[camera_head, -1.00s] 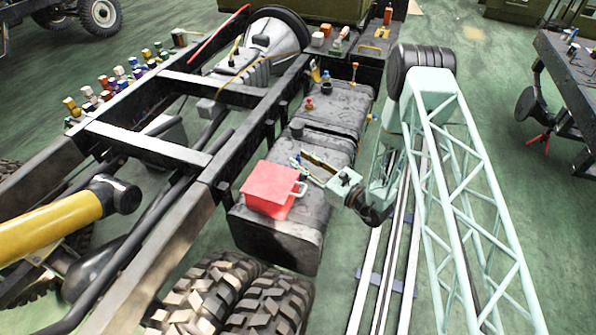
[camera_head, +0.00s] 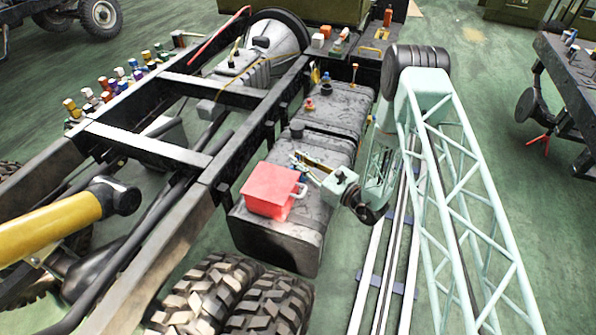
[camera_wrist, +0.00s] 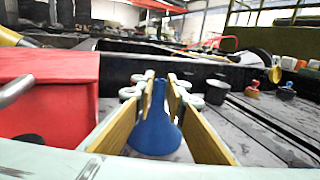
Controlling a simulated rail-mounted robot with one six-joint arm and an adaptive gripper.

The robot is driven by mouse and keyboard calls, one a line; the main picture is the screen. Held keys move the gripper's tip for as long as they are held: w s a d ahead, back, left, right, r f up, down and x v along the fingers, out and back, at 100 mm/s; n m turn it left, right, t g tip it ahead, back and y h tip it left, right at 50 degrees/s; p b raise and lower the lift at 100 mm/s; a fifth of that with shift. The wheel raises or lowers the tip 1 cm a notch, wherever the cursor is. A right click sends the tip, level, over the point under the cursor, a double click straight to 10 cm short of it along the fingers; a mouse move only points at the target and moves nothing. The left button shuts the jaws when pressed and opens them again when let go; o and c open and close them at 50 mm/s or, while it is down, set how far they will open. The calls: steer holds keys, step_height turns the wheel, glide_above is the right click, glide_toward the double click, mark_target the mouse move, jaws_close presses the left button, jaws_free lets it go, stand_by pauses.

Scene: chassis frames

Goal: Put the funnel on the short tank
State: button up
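The blue funnel (camera_wrist: 155,136) stands wide end down in the wrist view, between the two yellow fingers of my gripper (camera_wrist: 160,98). Its narrow upper part is close to the fingertips; contact is not clear. In the head view my gripper (camera_head: 303,166) is low over the near dark tank (camera_head: 275,243), beside the red box, and the funnel is mostly hidden. The fingers look apart, one on each side of the funnel. A second dark tank (camera_head: 345,112) lies farther back in line with the near one and appears shorter.
The red box (camera_head: 270,190) with a handle stands on the near tank, just left of my gripper. A dark cap (camera_head: 297,129) rises from that tank. Small red and blue items (camera_head: 326,84) stand on the far tank. The chassis rail (camera_head: 245,145) runs along the left.

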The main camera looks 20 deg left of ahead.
jaws_close()
steer(key=shift+r, duration=0.1)
steer(key=shift+r+p, duration=1.1)
steer(key=shift+r, duration=3.8)
steer(key=shift+d, duration=0.1)
steer(key=w+d+r+m+t+h, duration=0.1)
steer(key=w+d, duration=0.1)
steer(key=d, duration=1.1)
steer(key=w+d+r+t, duration=0.1)
steer(key=w+d, duration=0.1)
steer(key=d, duration=1.1)
steer(key=s+d, duration=0.2)
steer(key=d, duration=0.9)
steer(key=s+d+r+m, duration=0.1)
steer(key=s+d, duration=0.2)
steer(key=d, duration=0.8)
steer(key=shift+t+h, duration=0.3)
steer(key=shift+t, duration=0.1)
